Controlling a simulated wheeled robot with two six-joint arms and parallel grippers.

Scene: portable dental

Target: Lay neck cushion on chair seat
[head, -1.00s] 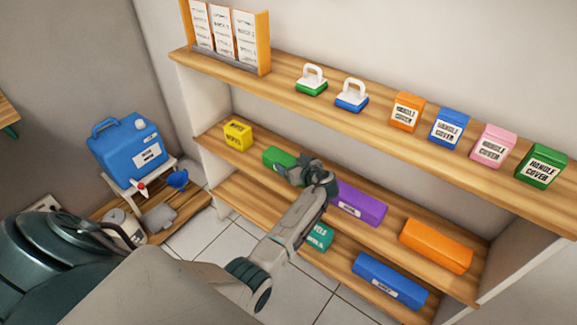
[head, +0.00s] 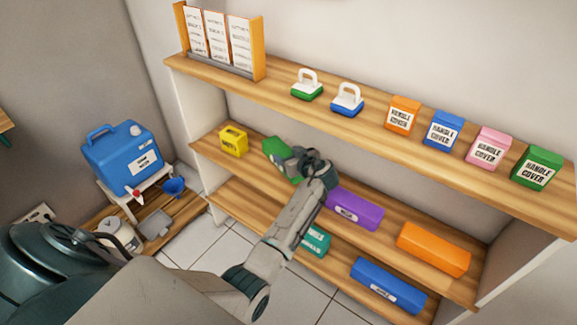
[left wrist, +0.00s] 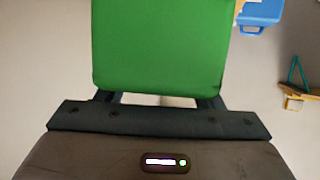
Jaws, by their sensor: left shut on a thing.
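A green padded block (head: 277,152), which may be the neck cushion, is at the middle shelf in the head view. My left gripper (head: 296,162) is shut on its right end, and the block is tilted, apparently lifted off the shelf. In the left wrist view the same green block (left wrist: 163,45) fills the top middle, between the fingers of my left gripper (left wrist: 160,98). The far end of the block is out of that view. I cannot make out the chair seat. My right gripper is not in view.
The middle shelf (head: 375,240) also holds a yellow box (head: 233,141), a purple block (head: 354,210) and an orange block (head: 433,249). Handle cover boxes (head: 443,130) line the top shelf close above. A blue water can (head: 122,152) stands on a stool at left.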

